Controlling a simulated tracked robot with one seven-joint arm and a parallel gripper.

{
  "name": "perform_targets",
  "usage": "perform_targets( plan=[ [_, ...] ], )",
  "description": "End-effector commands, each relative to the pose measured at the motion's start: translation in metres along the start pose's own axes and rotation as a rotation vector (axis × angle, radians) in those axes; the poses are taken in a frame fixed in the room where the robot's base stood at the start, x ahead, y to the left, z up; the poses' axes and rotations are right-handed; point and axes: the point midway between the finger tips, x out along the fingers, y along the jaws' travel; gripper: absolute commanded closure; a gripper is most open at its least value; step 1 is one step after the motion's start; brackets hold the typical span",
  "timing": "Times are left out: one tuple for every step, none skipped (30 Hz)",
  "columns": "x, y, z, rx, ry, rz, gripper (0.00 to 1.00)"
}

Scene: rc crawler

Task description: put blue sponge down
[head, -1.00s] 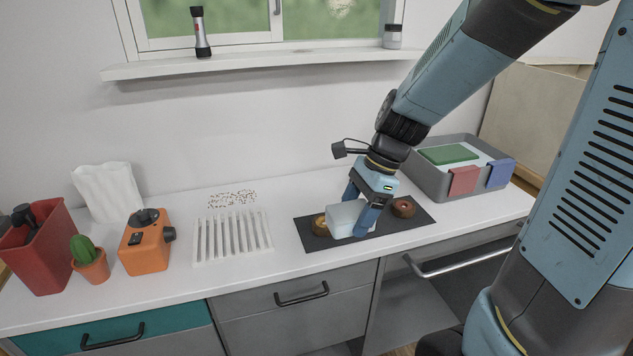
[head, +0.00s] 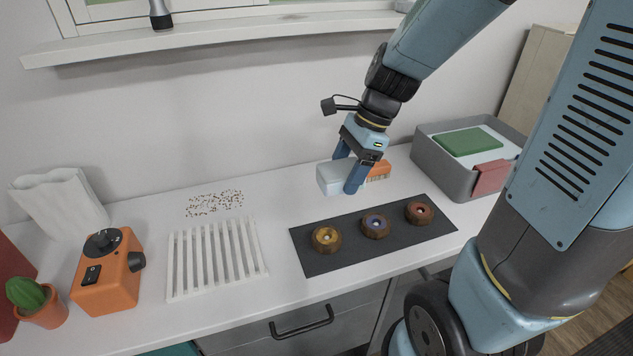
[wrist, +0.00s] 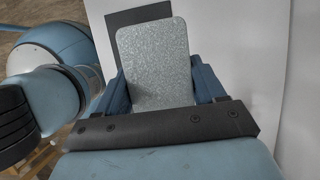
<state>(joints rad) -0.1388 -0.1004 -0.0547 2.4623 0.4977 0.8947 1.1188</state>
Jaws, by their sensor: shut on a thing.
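My gripper (head: 353,172) is shut on a pale blue-grey sponge (head: 330,181), a rounded block held between the two blue fingers. In the wrist view the sponge (wrist: 153,62) shows a flat speckled face between the fingers. In the head view it is at the back of the white counter (head: 285,205), behind the dark mat. I cannot tell whether its underside touches the counter.
An orange brush (head: 380,169) is just right of my gripper. The dark mat (head: 320,262) carries three round knobs (head: 375,226). A white slatted rack (head: 215,260) is left, and a grey bin (head: 450,178) with a green pad is right. Bare counter lies left of the sponge.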

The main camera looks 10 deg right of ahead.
Motion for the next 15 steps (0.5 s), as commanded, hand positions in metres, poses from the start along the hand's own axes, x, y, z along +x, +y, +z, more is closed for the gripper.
perform_targets(
  plan=[
    [0.002, -0.004, -0.001, 0.000, 0.000, 0.002, 0.55],
    [0.003, -0.006, -0.001, 0.001, 0.000, 0.002, 0.55],
    [0.005, -0.011, -0.002, 0.001, 0.000, 0.002, 0.55],
    [0.007, -0.015, -0.003, 0.001, 0.000, 0.003, 0.55],
    [0.009, -0.019, -0.003, 0.002, 0.000, 0.003, 0.55],
    [0.011, -0.025, -0.004, 0.002, 0.000, 0.002, 0.55],
    [0.013, -0.030, -0.005, 0.002, -0.001, 0.003, 0.55],
    [0.015, -0.034, -0.005, 0.001, -0.001, 0.003, 0.55],
    [0.018, -0.040, -0.006, 0.001, 0.000, 0.004, 0.55],
    [0.019, -0.045, -0.007, 0.000, 0.000, 0.003, 0.55],
    [0.021, -0.050, -0.008, 0.000, 0.000, 0.002, 0.55],
    [0.024, -0.056, -0.009, 0.000, 0.000, 0.003, 0.55],
    [0.026, -0.060, -0.009, 0.000, 0.000, 0.003, 0.55],
    [0.028, -0.065, -0.010, 0.001, 0.000, 0.003, 0.55],
    [0.030, -0.071, -0.011, 0.001, 0.000, 0.003, 0.55]
  ],
)
